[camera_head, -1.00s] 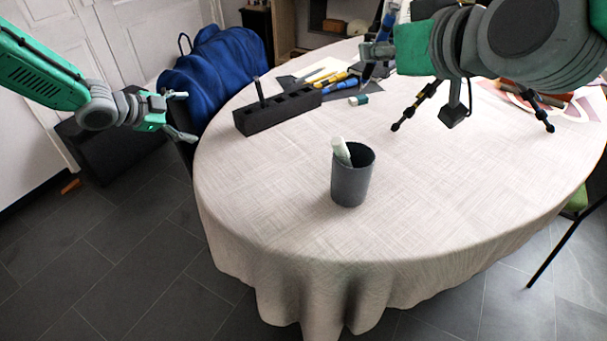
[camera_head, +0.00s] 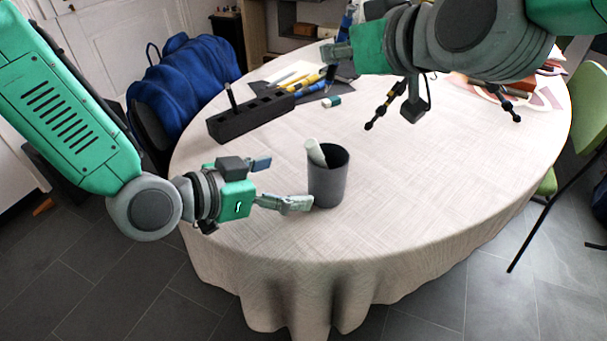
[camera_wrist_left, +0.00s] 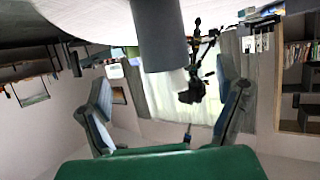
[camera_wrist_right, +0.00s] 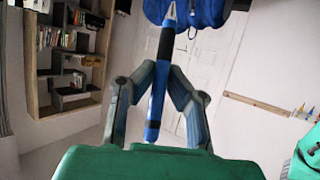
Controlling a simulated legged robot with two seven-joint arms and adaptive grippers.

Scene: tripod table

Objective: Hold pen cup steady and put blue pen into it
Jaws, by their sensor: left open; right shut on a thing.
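The dark grey pen cup (camera_head: 328,188) stands upright near the table's front edge, with a pale marker (camera_head: 316,152) leaning in it. My left gripper (camera_head: 283,184) is open just left of the cup, one finger close to its lower side. I cannot tell if they touch. In the left wrist view the cup (camera_wrist_left: 158,35) shows above and between the spread fingers (camera_wrist_left: 170,92). My right gripper (camera_wrist_right: 163,75) is shut on the blue pen (camera_wrist_right: 157,108), which points away from the palm. The pen (camera_head: 346,24) is partly visible high above the table's far side.
A black slotted holder (camera_head: 250,116) with one dark pen upright stands behind the cup to the left. Several pens and an eraser-like piece (camera_head: 332,102) lie beside it. Dark tripod legs (camera_head: 380,108) show below my right arm. Tablecloth (camera_head: 430,190) right of the cup is clear.

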